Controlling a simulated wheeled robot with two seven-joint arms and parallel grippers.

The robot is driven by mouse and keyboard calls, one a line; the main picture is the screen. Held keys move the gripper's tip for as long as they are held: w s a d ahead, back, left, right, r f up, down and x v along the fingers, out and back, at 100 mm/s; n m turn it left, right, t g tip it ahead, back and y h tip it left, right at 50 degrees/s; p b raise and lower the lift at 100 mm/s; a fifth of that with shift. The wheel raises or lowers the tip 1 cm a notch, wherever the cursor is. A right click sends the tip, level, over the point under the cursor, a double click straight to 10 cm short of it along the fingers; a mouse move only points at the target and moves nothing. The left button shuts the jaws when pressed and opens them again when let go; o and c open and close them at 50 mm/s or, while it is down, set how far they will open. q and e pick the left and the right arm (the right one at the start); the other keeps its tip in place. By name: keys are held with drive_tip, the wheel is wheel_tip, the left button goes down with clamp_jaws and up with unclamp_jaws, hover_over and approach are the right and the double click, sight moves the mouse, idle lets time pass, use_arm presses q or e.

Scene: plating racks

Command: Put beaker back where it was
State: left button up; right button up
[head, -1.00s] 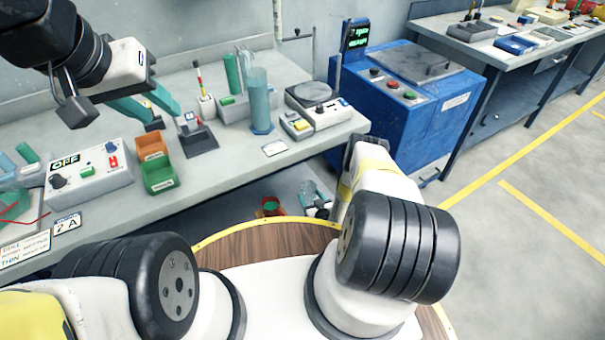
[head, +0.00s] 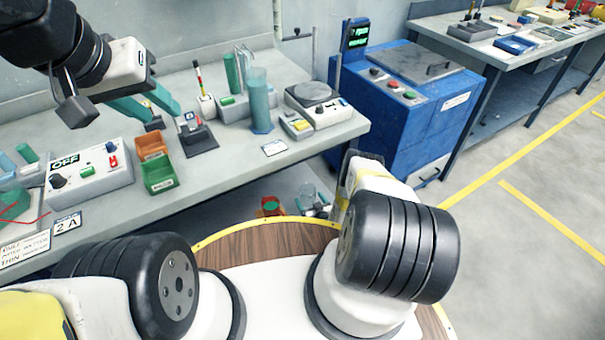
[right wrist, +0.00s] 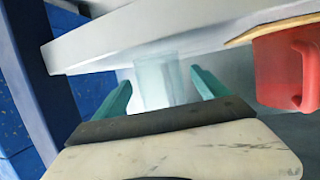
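A clear, pale beaker (head: 307,191) is low beneath the bench edge, just left of my right arm in the head view. In the right wrist view the beaker (right wrist: 157,86) appears between the spread teal fingers of my right gripper (right wrist: 161,79), with a gap visible on each side. Its base is hidden by the gripper body. In the head view my right gripper is mostly hidden and too small to read. My left gripper (head: 164,113) is open and empty above the bench, near the orange and green bins.
A red mug (right wrist: 286,68) stands to the right of the beaker in the right wrist view. The bench edge (right wrist: 150,35) runs above. The bench top (head: 225,160) carries bins, a control box (head: 90,172), cylinders and a scale. A blue machine (head: 400,105) stands right of the bench.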

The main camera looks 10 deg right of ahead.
drive_tip(key=shift+s+r, duration=0.1)
drive_tip(key=shift+r, duration=0.05)
drive_tip(key=v, duration=1.2)
